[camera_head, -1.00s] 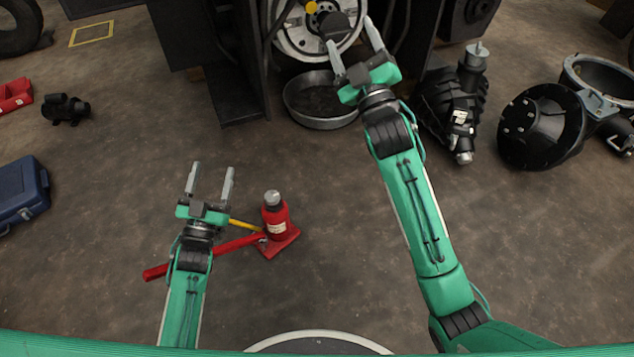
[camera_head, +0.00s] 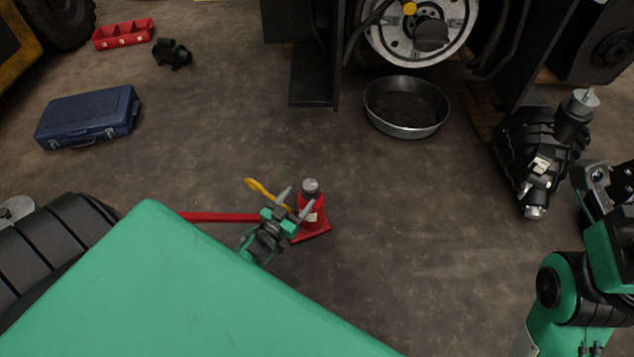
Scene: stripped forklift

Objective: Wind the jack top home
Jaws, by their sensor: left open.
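The red bottle jack (camera_head: 313,210) stands upright on the floor in the middle of the head view. Its grey round jack top (camera_head: 311,186) sticks up above the red body. My left gripper (camera_head: 297,200) is open, just left of the jack and close to its upper part. Its two fingers point up and right toward the jack top. I cannot tell whether a finger touches the jack.
A red bar (camera_head: 220,217) and a yellow handle (camera_head: 262,190) lie left of the jack. A metal pan (camera_head: 406,107) sits beyond, below a wheel hub (camera_head: 417,30). A dark gearbox (camera_head: 537,160) lies at right and a blue case (camera_head: 88,117) at left. Floor right of the jack is clear.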

